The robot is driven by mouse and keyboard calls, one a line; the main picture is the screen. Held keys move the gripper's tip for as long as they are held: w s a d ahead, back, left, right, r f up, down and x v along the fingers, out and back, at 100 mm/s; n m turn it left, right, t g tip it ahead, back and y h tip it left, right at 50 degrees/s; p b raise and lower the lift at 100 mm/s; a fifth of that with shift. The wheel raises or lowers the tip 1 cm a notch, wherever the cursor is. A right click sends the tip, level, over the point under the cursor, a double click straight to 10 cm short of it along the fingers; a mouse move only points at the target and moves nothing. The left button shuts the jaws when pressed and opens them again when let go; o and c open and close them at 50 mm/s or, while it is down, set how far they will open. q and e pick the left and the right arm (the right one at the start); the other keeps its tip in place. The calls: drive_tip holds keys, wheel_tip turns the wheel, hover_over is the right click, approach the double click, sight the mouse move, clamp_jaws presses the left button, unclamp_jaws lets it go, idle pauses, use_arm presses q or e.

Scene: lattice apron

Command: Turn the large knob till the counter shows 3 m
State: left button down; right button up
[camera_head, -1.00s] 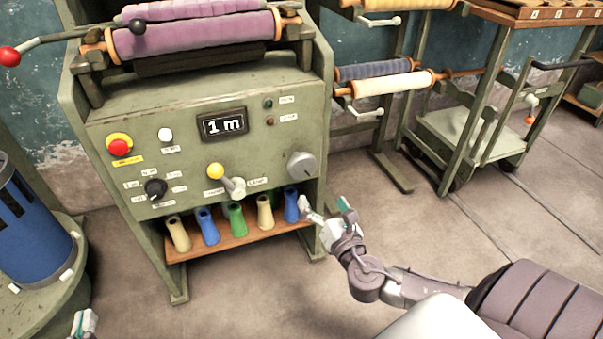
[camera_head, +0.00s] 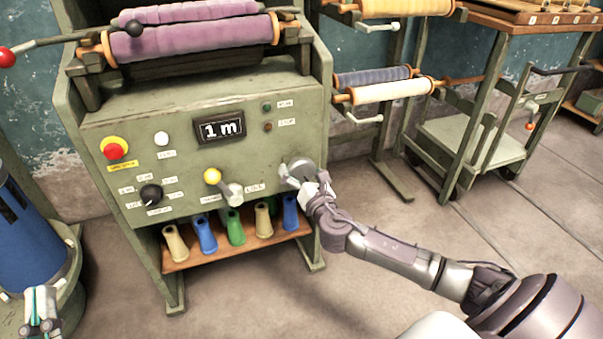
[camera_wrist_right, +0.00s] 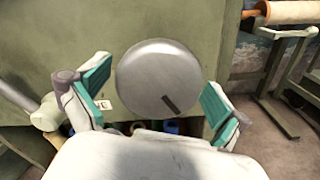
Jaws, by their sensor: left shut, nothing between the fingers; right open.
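The large grey knob (camera_wrist_right: 160,78) is round with a dark mark near its lower right edge in the right wrist view. In the head view the knob (camera_head: 297,168) is on the right of the green machine's front, partly hidden by my right gripper (camera_head: 308,181). My right gripper is open, with its teal-padded fingers (camera_wrist_right: 155,98) on either side of the knob. I cannot tell whether they touch it. The counter (camera_head: 219,129) reads 1 m. My left gripper (camera_head: 41,308) is shut and empty at the lower left, away from the machine.
Several coloured cones stand on a wooden shelf (camera_head: 180,264) below. Fabric rolls (camera_head: 392,91) are on a rack at right.

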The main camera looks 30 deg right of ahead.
drive_tip(key=c, duration=1)
drive_tip(key=shift+o, duration=0.2)
drive_tip(key=shift+m, duration=0.4)
